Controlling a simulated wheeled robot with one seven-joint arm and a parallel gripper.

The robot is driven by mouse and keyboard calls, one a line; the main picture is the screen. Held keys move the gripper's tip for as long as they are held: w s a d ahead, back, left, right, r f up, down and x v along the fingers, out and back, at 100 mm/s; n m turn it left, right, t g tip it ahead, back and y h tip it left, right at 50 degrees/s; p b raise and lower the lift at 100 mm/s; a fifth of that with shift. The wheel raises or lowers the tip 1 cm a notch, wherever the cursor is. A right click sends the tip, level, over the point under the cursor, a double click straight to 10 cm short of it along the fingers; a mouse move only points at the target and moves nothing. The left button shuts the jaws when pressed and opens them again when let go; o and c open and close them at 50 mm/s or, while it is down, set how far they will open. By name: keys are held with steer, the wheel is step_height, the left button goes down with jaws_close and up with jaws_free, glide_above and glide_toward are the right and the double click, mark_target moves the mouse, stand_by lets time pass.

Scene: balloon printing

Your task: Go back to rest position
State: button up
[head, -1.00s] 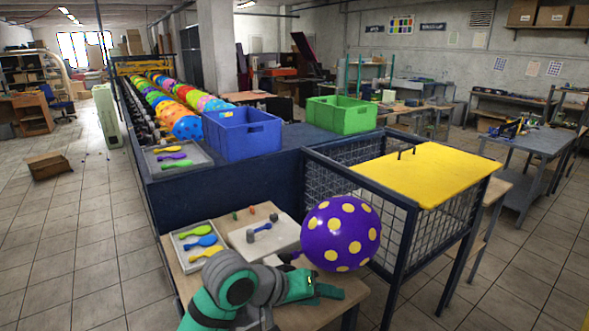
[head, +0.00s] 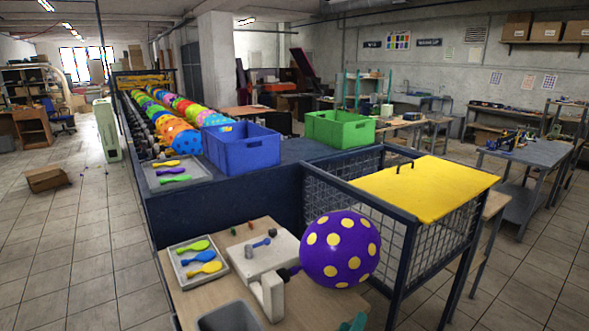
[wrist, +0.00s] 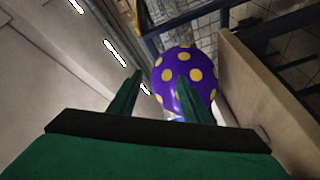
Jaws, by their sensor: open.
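My gripper (wrist: 160,92) is open in the wrist view, with its two green fingers apart and nothing between their pads. In the head view only a small green part of it (head: 354,323) shows at the bottom edge, in front of the balloon. The purple balloon with yellow dots (head: 340,249) is inflated and sits at the white device (head: 267,291) on the wooden table (head: 313,303). In the wrist view the balloon (wrist: 177,62) appears beyond the fingers, partly covered by the right one; it looks apart from them.
A tray of coloured balloons (head: 198,261) and a grey bin (head: 230,318) are on the table. A mesh cage with a yellow lid (head: 420,190) stands right. Blue (head: 240,150) and green (head: 340,128) crates stand behind. Floor at left is mostly clear.

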steer(key=s+a+f+n+y, duration=0.1)
steer(key=s+a+f+y, duration=0.25)
steer(key=s+f, duration=0.5)
steer(key=s+a+f+n+y, duration=0.1)
steer(key=s+a+f+y, duration=0.3)
steer(key=s+f, duration=0.5)
steer(key=s+a+m+y, duration=0.1)
steer(key=s+a+m, duration=0.1)
steer(key=s, duration=0.8)
steer(key=s+a+r+m+y, duration=0.1)
steer(key=s+a+m, duration=0.2)
steer(key=s, duration=0.7)
steer(key=m, duration=0.2)
steer(key=shift+s+r+m, duration=0.2)
steer(key=shift+s+m, duration=0.1)
steer(key=shift+s, duration=0.1)
